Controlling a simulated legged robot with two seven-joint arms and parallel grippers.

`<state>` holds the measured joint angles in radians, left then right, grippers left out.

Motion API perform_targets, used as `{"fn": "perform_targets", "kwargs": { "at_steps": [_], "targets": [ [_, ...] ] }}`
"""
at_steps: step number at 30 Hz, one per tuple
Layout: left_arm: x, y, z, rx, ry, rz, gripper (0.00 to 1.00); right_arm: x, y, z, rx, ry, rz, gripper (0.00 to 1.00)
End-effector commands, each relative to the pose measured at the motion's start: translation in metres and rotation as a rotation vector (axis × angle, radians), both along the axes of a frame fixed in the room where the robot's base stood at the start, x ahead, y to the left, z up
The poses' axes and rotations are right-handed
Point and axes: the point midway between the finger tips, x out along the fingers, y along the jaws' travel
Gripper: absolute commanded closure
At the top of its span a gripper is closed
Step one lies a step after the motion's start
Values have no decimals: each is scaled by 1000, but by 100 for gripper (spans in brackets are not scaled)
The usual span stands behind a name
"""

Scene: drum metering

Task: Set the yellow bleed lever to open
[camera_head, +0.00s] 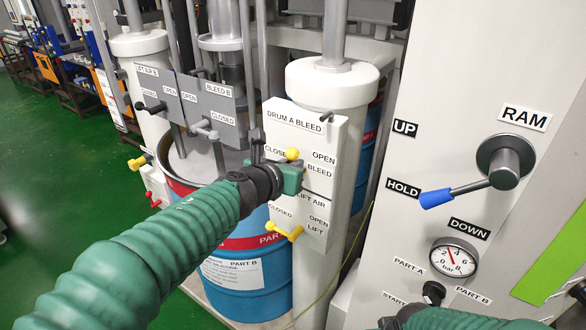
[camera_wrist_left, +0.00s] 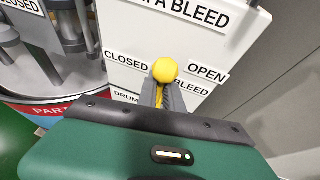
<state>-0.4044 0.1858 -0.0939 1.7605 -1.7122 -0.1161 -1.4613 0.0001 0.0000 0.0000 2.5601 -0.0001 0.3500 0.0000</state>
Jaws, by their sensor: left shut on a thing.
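The yellow bleed lever shows its round knob (camera_head: 292,154) on the white DRUM A BLEED panel (camera_head: 283,121). In the left wrist view the knob (camera_wrist_left: 165,71) stands between the CLOSED and OPEN labels, with a little yellow stem below it. My left gripper (camera_head: 284,163) is at the lever in the head view. In the left wrist view its fingers (camera_wrist_left: 164,95) are shut on the lever just below the knob. They hide most of the lever's stem and its pivot.
A yellow lift air lever (camera_head: 286,232) sits just below on the same panel. A blue drum (camera_head: 245,280) stands behind my left arm. The grey RAM handle with blue grip (camera_head: 437,198) and a pressure gauge (camera_head: 454,258) are on the cabinet at right.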

Motion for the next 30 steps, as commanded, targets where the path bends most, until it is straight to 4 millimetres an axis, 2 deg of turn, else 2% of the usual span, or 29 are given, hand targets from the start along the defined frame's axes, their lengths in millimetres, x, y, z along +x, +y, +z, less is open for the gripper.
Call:
{"fn": "perform_targets", "kwargs": {
  "at_steps": [1, 14, 15, 19, 30],
  "targets": [
    [-1, -1, -5, 8, 3, -2, 100, 0, 0, -1, 0, 0, 0, 100],
    [-1, -1, -5, 14, 0, -4, 100, 0, 0, -2, 0, 0, 0, 100],
    [-1, -1, -5, 14, 0, -4, 86, 0, 0, -2, 0, 0, 0, 100],
    [-1, -1, -3, 12, -2, -3, 69, 0, 0, -1, 0, 0, 0, 100],
    [-6, 2, 3, 10, -6, -1, 68, 0, 0, 0, 0, 0, 0, 100]
  ]
}}
